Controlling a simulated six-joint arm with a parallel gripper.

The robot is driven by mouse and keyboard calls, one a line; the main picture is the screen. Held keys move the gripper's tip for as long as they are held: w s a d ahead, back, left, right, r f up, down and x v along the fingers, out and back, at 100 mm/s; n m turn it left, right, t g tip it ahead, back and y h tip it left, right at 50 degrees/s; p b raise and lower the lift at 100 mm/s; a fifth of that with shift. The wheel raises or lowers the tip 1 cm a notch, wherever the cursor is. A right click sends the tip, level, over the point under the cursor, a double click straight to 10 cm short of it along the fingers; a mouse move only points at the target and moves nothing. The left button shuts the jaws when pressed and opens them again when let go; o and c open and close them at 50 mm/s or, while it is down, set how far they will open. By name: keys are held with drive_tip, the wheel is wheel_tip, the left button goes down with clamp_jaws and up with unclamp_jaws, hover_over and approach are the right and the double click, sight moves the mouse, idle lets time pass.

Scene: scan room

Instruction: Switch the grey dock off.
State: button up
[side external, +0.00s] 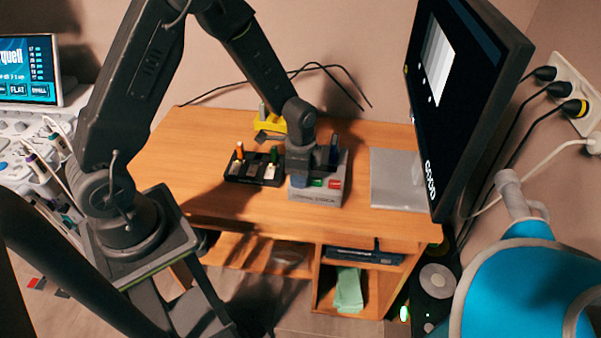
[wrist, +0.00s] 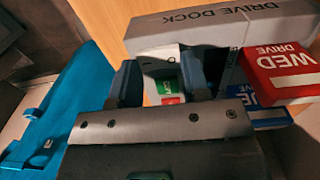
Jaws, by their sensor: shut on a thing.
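The grey dock (side external: 319,197) stands on the wooden desk, with small green and red patches on its top. In the wrist view the dock (wrist: 205,25) shows the words DRIVE DOCK. My gripper (wrist: 163,78) is down at the dock, its two dark fingers on either side of a small white part (wrist: 153,61) with a green label and a red patch. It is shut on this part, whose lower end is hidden. A red WED drive (wrist: 290,72) and a blue drive (wrist: 262,112) are right of the fingers. In the side view my gripper (side external: 300,178) hides part of the dock.
A black tray (side external: 253,181) with several small items stands left of the dock, and a yellow holder (side external: 270,122) behind. A grey pad (side external: 397,178) lies to the right, below a large monitor (side external: 465,95). The desk's left side (side external: 185,165) is clear.

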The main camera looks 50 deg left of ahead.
drive_tip(key=o, duration=0.9)
drive_tip(key=shift+r, duration=0.1)
wheel_tip(320, 180, up, 14)
drive_tip(key=shift+f, duration=0.15)
drive_tip(key=s+d+r+n+t, duration=0.1)
drive_tip(key=s+r+n+t, duration=0.1)
drive_tip(key=s, duration=0.4)
drive_tip(key=s+d+r+n+t, duration=0.1)
drive_tip(key=s+r+n, duration=0.3)
drive_tip(key=r, duration=0.3)
drive_tip(key=s+d+r+n+t, duration=0.1)
drive_tip(key=s+r+n+t, duration=0.1)
drive_tip(key=s, duration=0.5)
drive_tip(key=shift+s+d+r+n+t, duration=0.15)
drive_tip(key=shift+r+n, duration=0.2)
drive_tip(key=shift+r, duration=0.3)
drive_tip(key=shift+s+r+n+t, duration=0.15)
drive_tip(key=shift+r+n, duration=0.2)
drive_tip(key=shift+r, duration=0.25)
